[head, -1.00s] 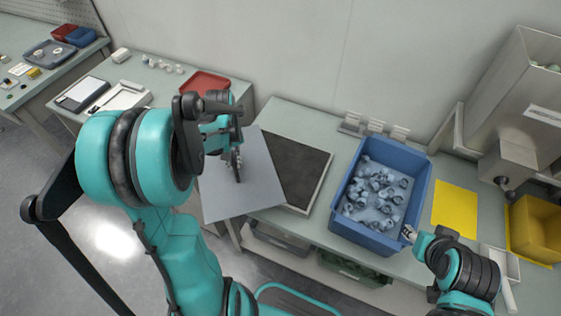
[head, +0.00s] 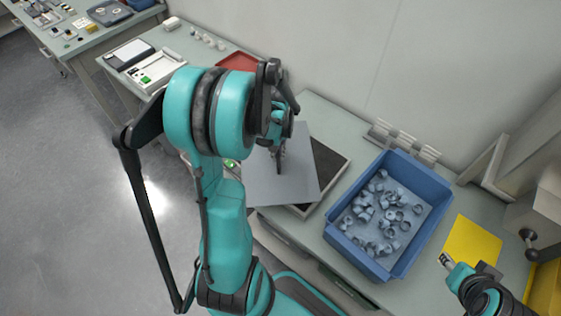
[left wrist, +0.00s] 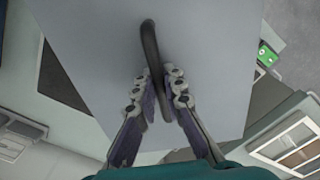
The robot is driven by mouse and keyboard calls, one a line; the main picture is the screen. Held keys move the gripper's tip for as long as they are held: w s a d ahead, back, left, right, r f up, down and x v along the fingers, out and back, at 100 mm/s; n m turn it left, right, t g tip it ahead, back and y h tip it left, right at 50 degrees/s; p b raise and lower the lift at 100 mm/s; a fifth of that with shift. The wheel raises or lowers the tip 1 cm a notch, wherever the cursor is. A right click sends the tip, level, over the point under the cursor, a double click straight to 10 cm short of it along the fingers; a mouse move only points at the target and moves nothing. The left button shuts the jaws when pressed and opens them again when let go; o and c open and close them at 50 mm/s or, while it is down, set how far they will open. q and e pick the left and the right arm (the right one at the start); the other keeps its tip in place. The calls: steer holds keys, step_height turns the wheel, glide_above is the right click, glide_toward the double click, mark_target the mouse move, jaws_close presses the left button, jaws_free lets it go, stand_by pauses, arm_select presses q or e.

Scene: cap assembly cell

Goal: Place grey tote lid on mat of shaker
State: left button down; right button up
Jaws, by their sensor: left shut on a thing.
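The grey tote lid (head: 300,185) is a flat sheet with a dark loop handle (left wrist: 149,45). My left gripper (head: 280,160) is shut on this handle; its fingers (left wrist: 158,95) pinch the loop in the left wrist view. The lid hangs over the left part of the shaker's dark mat (head: 329,165) and hides much of it. Only a dark strip and the pale rim show at its right and front. I cannot tell whether lid and mat touch. My right gripper (head: 446,261) is near the blue tote's right front; its opening is unclear.
A blue tote (head: 345,245) holding many grey caps stands right of the mat. A yellow sheet (head: 471,243) lies right of it. Small grey holders (head: 403,140) stand at the wall. A red tray (head: 238,61) and a white device (head: 160,68) are on the left bench.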

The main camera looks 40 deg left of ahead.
arm_select(q)
step_height(320, 180, down, 4)
steer(key=shift+f+b, duration=0.1)
steer(key=shift+b, duration=0.6)
steer(key=shift+d, duration=0.1)
steer(key=c, duration=1.6)
jaws_free()
